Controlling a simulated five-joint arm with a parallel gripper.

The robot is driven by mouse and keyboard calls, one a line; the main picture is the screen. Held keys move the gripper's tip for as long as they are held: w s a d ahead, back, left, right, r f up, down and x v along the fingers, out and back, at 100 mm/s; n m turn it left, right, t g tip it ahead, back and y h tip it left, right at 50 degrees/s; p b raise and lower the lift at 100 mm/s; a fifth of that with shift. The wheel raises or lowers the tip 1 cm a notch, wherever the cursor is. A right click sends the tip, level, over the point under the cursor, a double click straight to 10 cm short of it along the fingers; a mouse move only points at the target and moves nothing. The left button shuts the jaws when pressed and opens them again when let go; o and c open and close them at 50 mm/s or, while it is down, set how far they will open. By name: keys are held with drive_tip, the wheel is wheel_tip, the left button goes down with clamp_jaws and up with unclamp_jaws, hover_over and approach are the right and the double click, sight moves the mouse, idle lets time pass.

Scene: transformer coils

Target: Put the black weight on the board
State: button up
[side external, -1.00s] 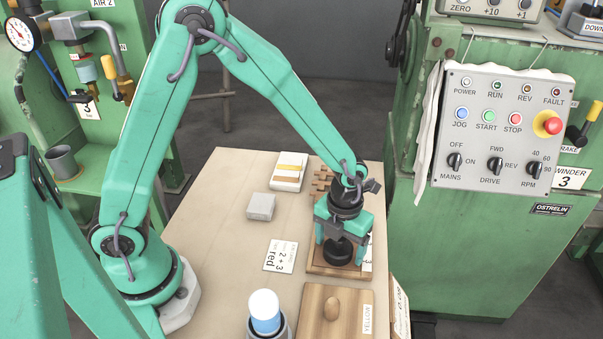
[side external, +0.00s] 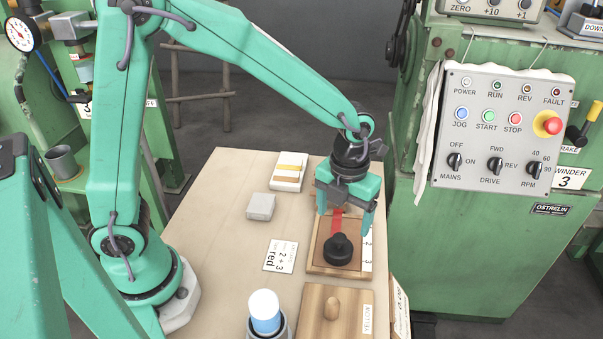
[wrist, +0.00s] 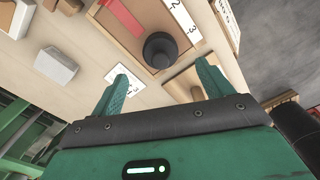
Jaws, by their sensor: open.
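The black weight (side external: 339,249) stands upright on the wooden board (side external: 315,262), near the board's front end. A red strip (side external: 337,219) lies on the board behind the weight. My gripper (side external: 345,226) is open and empty, raised above the board and behind the weight. In the wrist view the weight (wrist: 160,50) stands on the board (wrist: 105,18), beyond my open fingers (wrist: 160,88) and apart from them. The board's right edge carries a label strip with numbers (side external: 367,250).
A wooden lid with a knob (side external: 347,318) lies in front of the board, with a cup holding a white and blue cylinder (side external: 265,310) to its left. Bare table surrounds the card.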

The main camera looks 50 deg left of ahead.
sight(338, 234)
drive_tip(key=shift+r, duration=1.6)
drive_tip(key=s+a+r+n+t, duration=0.2)
drive_tip(key=s+a+r+n, duration=0.3)
drive_tip(key=n, duration=1.1)
drive_tip(key=s+a+r+n+t, duration=0.3)
drive_tip(key=s+a+r+n, duration=0.2)
drive_tip(key=n, duration=1.1)
drive_tip(key=s+a, duration=0.2)
drive_tip(key=s, duration=0.2)
drive_tip(key=shift+a+r+t, duration=0.3)
drive_tip(key=shift+a+r, duration=0.05)
